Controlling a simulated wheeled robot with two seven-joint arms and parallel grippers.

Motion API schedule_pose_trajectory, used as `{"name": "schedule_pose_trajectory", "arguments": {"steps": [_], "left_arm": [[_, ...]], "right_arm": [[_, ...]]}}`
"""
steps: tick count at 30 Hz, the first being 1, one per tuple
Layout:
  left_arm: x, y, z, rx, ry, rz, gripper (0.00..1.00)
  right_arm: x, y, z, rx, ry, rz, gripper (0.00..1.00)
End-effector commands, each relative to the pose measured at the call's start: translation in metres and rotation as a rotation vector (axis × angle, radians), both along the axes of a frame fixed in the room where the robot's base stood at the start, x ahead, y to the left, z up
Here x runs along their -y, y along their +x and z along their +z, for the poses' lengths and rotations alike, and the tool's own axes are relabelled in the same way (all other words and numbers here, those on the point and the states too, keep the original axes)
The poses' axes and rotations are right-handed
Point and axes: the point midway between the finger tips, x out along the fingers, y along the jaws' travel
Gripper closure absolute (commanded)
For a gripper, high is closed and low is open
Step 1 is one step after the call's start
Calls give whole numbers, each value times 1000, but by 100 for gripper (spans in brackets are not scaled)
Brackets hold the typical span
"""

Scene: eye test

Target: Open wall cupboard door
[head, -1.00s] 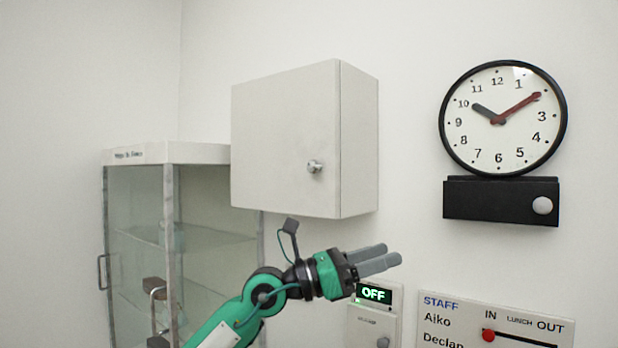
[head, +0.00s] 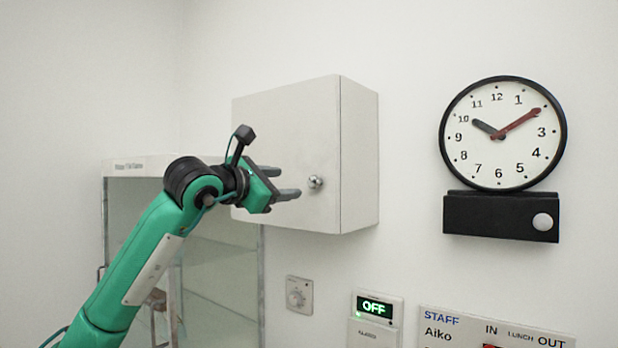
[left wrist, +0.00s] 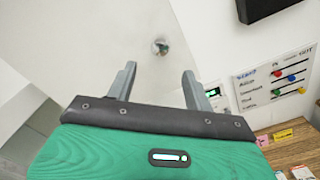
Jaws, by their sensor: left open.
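The white wall cupboard (head: 290,130) hangs on the wall with its door shut. Its round metal knob (head: 316,182) is at the lower right of the door front. My left gripper (head: 294,182) is in front of the door, just left of the knob in the head view, open and empty. In the left wrist view the knob (left wrist: 160,46) lies beyond and between the two open fingertips (left wrist: 158,72), apart from them. My right gripper is in neither view.
A glass cabinet (head: 140,166) stands at the left behind my left arm. A clock (head: 500,150) over a black box (head: 490,217) is right of the cupboard. Below are a wall dial (head: 299,295), an OFF display (head: 374,307) and a staff board (head: 440,317).

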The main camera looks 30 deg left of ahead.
Motion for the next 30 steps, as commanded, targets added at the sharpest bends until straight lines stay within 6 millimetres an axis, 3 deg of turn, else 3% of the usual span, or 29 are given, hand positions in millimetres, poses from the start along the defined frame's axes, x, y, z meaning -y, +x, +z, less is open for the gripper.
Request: {"name": "schedule_pose_trajectory", "arguments": {"steps": [6,12,18,26,30], "left_arm": [[5,48,4,-3,-3,-3,48],[7,79,3,-1,-1,-2,48],[8,93,1,-1,-1,-2,48],[8,94,0,0,0,-1,48],[8,94,0,0,0,-1,71]], "right_arm": [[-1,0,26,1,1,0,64],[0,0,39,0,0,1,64],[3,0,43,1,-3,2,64],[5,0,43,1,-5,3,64],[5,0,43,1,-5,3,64]]}}
